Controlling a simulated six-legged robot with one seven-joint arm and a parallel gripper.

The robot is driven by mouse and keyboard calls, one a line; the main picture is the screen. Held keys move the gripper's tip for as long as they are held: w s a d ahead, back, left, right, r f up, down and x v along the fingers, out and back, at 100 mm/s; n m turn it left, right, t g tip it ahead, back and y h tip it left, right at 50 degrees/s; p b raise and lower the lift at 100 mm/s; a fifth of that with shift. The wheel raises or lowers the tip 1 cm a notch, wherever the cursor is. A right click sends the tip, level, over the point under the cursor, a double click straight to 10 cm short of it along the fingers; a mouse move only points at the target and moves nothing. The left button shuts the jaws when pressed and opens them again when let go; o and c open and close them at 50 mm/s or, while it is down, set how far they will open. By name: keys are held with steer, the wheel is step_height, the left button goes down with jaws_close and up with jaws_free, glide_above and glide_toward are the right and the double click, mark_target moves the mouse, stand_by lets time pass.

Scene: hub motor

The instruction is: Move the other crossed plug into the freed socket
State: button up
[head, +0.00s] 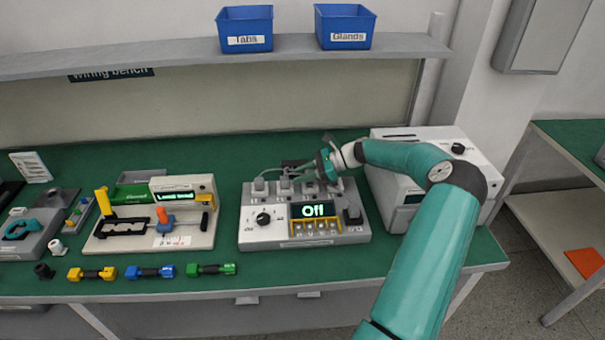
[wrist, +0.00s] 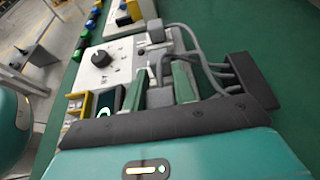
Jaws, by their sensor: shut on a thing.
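The grey test box (head: 262,232) stands on the green bench with its display (head: 314,210) reading "Off". Grey plugs stand in a row along its back; the leftmost plug (head: 260,186) and the one beside it (head: 285,186) show in the head view. My gripper (head: 327,172) is at the right part of this row, pointing down. In the wrist view my gripper's green fingers (wrist: 160,80) are shut on a grey plug (wrist: 160,97), partly hidden between them. Another grey plug (wrist: 155,32) stands beyond it. I cannot tell whether the held plug is seated.
Grey cables (wrist: 205,65) run from the plugs to a dark block (wrist: 252,80) behind the box. A white machine (head: 385,190) stands close on the right. A fixture (head: 150,225) and coloured connectors (head: 150,272) lie to the left. A shelf (head: 180,57) runs above.

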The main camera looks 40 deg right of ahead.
steer(key=shift+f, duration=1.05)
stand_by(0.8)
steer(key=o, duration=1.1)
steer(key=shift+c, duration=0.2)
steer(key=shift+r, duration=0.65)
steer(key=s+a+r, duration=0.7)
steer(key=s+r, duration=0.4)
steer(key=s, duration=0.1)
steer(key=shift+a+r, duration=0.2)
steer(key=shift+r, duration=0.2)
